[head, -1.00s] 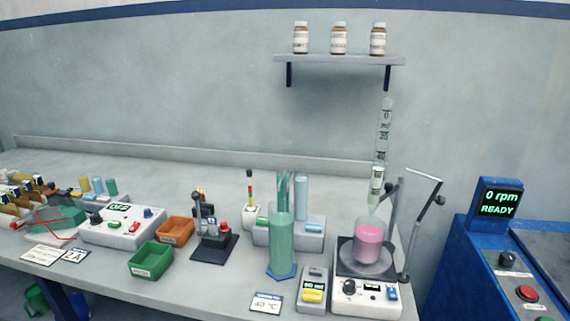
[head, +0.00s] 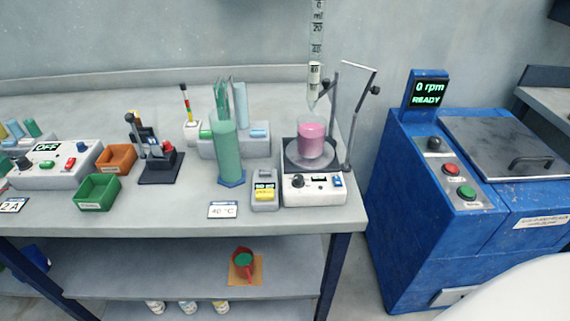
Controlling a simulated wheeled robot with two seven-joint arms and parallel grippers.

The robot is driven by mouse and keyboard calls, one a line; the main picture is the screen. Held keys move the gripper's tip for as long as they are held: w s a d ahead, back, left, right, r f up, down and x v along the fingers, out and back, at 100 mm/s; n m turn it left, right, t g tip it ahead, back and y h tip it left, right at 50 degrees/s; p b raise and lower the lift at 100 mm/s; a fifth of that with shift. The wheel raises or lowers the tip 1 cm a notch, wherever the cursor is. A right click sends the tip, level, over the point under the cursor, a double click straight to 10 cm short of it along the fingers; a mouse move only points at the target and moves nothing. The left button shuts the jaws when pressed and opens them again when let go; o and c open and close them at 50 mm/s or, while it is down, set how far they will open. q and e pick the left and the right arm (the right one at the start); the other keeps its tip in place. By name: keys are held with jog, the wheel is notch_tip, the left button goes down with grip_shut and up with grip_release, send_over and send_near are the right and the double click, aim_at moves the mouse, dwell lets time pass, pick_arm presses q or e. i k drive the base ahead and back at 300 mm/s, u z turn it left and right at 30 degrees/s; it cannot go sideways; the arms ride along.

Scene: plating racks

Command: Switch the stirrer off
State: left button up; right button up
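The stirrer (head: 300,190) is a white box with a dark top plate at the right end of the bench. Its front carries a dark knob (head: 298,181), a small dark display and a blue rocker switch (head: 337,181). The switch's position is too small to tell. A beaker of pink liquid (head: 312,141) stands on the plate, under a graduated burette (head: 315,75) held by a stand. Neither of my grippers is in view.
A blue machine (head: 420,240) reading "0 rpm READY" stands right of the bench. Left of the stirrer are a yellow-buttoned device (head: 265,195), a green cylinder (head: 228,150) and green (head: 98,193) and orange trays (head: 116,158). A lower shelf (head: 200,270) holds a red jug (head: 243,262).

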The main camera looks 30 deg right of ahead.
aim_at(337, 180)
jog(key=u, duration=1.2)
jog(key=k, duration=0.95)
jog(key=z, duration=1.1)
jog(key=i, duration=0.5)
jog(key=u, duration=0.05)
